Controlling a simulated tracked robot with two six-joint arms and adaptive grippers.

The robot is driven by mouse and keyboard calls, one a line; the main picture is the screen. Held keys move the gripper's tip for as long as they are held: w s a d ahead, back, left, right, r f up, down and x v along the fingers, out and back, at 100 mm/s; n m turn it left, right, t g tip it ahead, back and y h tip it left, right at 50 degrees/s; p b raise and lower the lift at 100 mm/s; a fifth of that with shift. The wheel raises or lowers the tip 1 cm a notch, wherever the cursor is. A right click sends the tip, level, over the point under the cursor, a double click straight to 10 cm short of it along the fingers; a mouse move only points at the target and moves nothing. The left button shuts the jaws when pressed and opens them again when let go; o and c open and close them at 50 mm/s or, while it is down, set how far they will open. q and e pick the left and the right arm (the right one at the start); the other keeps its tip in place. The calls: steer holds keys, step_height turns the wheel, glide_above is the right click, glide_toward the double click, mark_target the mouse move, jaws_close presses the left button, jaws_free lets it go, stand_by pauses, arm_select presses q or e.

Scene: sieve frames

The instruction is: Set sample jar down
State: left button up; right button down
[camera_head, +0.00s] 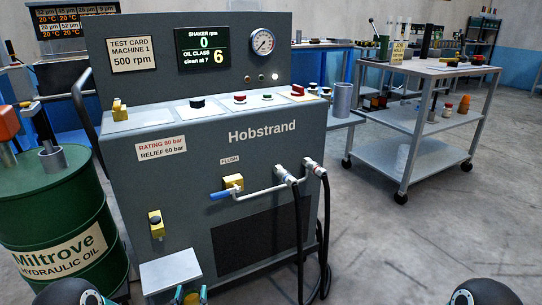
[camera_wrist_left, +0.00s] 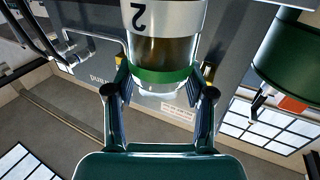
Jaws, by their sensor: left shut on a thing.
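The sample jar (camera_wrist_left: 165,50) fills the top middle of the left wrist view. It is clear, holds brown liquid, and has a white label marked 2 and a green band. My left gripper (camera_wrist_left: 160,95) is shut on it, one finger on each side. In the head view my left gripper (camera_head: 190,297) shows only at the bottom edge, just in front of a small pale shelf (camera_head: 170,271) on the machine's front. Most of the jar is cut off there, and I cannot tell its gap to the shelf. My right gripper is out of view.
The grey Hobstrand machine (camera_head: 205,160) stands ahead, with a flush valve (camera_head: 232,184) and black hoses (camera_head: 322,235). A green oil drum (camera_head: 60,215) is close on the left. A grey trolley (camera_head: 415,155) stands at the right. Open floor (camera_head: 400,250) lies between.

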arm_select(q)
steer(key=shift+d+r+m+h+p, duration=0.3)
steer(key=shift+d+r+m+h, duration=0.15)
steer(key=shift+d+h, duration=0.3)
steer(key=s+r+p, duration=0.2)
steer(key=r+p, duration=1.6)
steer(key=r, duration=0.1)
steer(key=s+r+p, duration=0.1)
steer(key=r+p, duration=1.7)
steer(key=r, duration=0.1)
steer(key=shift+s+r+p, duration=0.3)
steer(key=shift+s+p, duration=0.05)
steer(key=shift+s, duration=0.05)
